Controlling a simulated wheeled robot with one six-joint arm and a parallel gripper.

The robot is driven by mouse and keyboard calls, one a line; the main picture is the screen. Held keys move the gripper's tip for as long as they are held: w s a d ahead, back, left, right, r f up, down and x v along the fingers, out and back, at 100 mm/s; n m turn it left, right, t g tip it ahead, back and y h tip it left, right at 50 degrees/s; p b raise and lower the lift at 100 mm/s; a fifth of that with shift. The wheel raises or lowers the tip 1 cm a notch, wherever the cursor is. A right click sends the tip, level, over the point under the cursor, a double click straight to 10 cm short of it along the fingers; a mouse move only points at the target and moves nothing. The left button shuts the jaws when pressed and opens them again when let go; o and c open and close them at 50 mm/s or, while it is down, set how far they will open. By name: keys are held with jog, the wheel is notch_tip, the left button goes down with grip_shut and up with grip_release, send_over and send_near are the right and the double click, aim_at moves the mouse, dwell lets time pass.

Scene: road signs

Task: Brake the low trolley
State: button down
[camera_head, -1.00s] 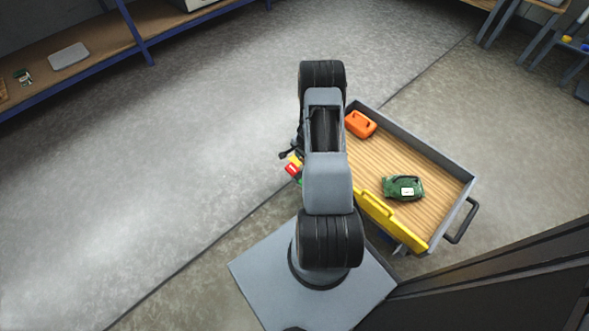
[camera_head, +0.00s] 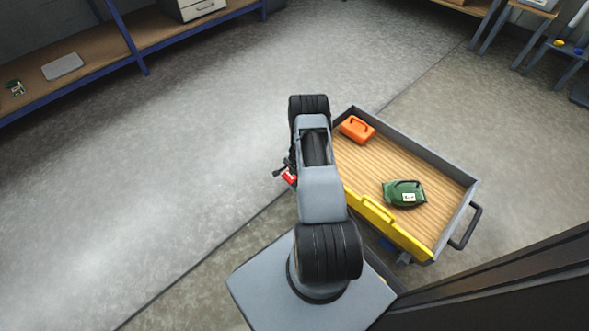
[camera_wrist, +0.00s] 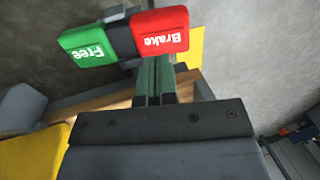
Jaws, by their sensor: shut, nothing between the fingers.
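The low trolley (camera_head: 455,168) has grey walls and a slatted wood deck, right of my arm in the head view. Its pedal shows in the wrist view as a red pad marked Brake (camera_wrist: 160,32) beside a green pad marked Free (camera_wrist: 86,45), with a dark piece between them. The red pad also shows in the head view (camera_head: 289,180), left of my arm. My gripper (camera_wrist: 154,62) is shut and empty, its tips close to the red pad's near edge. I cannot tell whether they touch, or which pad is pressed down. My arm hides part of the trolley's left side.
An orange case (camera_head: 356,130) and a green bag (camera_head: 404,194) lie on the deck. A yellow panel (camera_head: 385,222) runs along its near side, and a dark handle (camera_head: 468,228) sticks out right. Shelving (camera_head: 75,78) stands far left. The floor left of my arm is clear.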

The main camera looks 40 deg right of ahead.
jog(key=shift+b+x, duration=0.5)
jog(key=shift+x, duration=1.05)
